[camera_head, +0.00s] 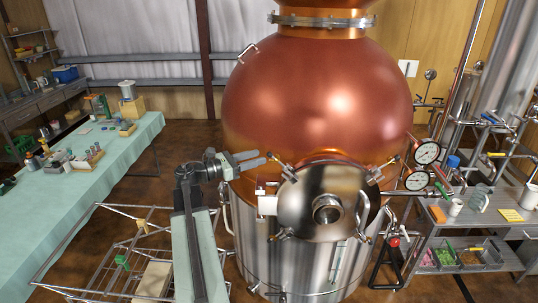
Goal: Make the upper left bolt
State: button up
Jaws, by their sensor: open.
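A round steel hatch door (322,203) covers the opening low on the front of the copper still (318,95). The upper left bolt (284,169) sits at the hatch's upper left rim, with a brass-coloured end pointing up and left. The upper right bolt (385,168) angles out at the other side. A lower left bolt (281,235) and a lower right bolt (362,237) show at the bottom rim. My gripper (263,158) is open, just left of the upper left bolt's outer end. Whether they touch is hard to tell. Nothing shows between its fingers.
Pressure gauges (426,153) stand right of the hatch, above a grey workbench (430,210) with pipes and bins. A wire-frame cart (100,255) is at the lower left. A long table with a pale green cloth (110,155) holds small items at the left.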

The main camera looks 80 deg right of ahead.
aim_at(269, 153)
jog(key=x, duration=0.6)
grip_shut()
jog(key=shift+w+r, duration=0.1)
dwell(1.1)
